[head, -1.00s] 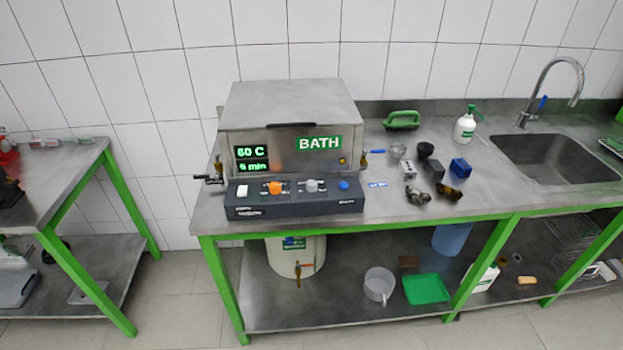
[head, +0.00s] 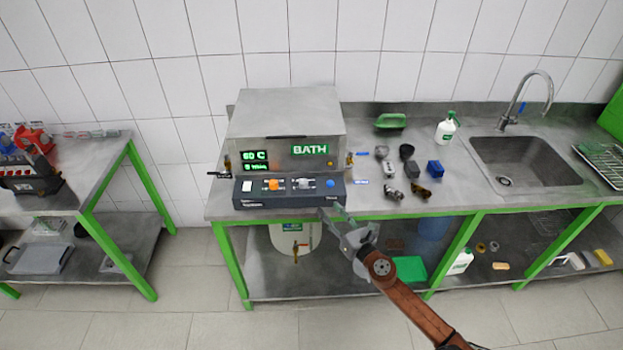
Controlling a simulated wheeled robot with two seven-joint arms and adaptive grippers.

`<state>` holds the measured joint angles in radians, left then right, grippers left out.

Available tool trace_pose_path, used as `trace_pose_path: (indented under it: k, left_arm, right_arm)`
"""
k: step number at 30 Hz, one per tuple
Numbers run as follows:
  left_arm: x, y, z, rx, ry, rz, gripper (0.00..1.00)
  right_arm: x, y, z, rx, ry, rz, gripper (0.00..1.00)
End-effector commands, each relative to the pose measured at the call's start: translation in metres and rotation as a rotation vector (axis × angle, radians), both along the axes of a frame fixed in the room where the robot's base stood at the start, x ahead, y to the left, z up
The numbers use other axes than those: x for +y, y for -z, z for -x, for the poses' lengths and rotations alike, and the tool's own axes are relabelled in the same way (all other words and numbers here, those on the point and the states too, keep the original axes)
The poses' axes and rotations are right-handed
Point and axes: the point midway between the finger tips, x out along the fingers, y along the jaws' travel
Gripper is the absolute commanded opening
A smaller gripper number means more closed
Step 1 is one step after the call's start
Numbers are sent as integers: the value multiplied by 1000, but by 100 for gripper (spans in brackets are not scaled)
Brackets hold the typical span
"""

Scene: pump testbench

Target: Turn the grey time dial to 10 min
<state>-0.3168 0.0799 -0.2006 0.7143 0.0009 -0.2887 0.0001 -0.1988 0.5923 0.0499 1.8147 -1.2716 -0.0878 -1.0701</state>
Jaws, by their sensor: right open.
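The BATH unit (head: 285,118) is a grey metal box on the steel bench. Its dark control panel (head: 290,199) runs along the front. The grey time dial (head: 303,184) sits on the panel, right of an orange dial (head: 273,184) and left of a blue button (head: 330,183). The upper display (head: 254,156) reads 60 C. The lower display (head: 255,167) shows a min line too blurred to read. My right gripper (head: 334,212) is open and empty, just in front of the panel's lower right edge, apart from the grey dial. My left gripper is out of view.
Small fittings and a blue block (head: 435,167) lie on the bench right of the unit. A white bottle (head: 446,128) and a sink (head: 525,162) are farther right. A green tray (head: 409,268) is on the lower shelf behind my right arm.

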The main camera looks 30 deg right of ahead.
Motion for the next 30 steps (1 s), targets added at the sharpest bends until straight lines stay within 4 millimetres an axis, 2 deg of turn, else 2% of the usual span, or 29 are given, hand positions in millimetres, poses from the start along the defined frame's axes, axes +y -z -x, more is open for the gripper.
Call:
trace_pose_path:
  k: [1,5,11,24,30]
  left_arm:
    - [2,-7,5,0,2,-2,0]
    - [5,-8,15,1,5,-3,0]
    - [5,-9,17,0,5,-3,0]
    - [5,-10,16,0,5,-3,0]
    - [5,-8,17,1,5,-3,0]
  right_arm:
    - [3,-18,-4,-4,-26,76,41]
    - [9,-27,-10,1,-67,193,41]
    - [11,-27,-29,1,-73,210,41]
    - [13,-26,-109,1,-72,205,41]
    - [14,-26,-127,1,-71,204,41]
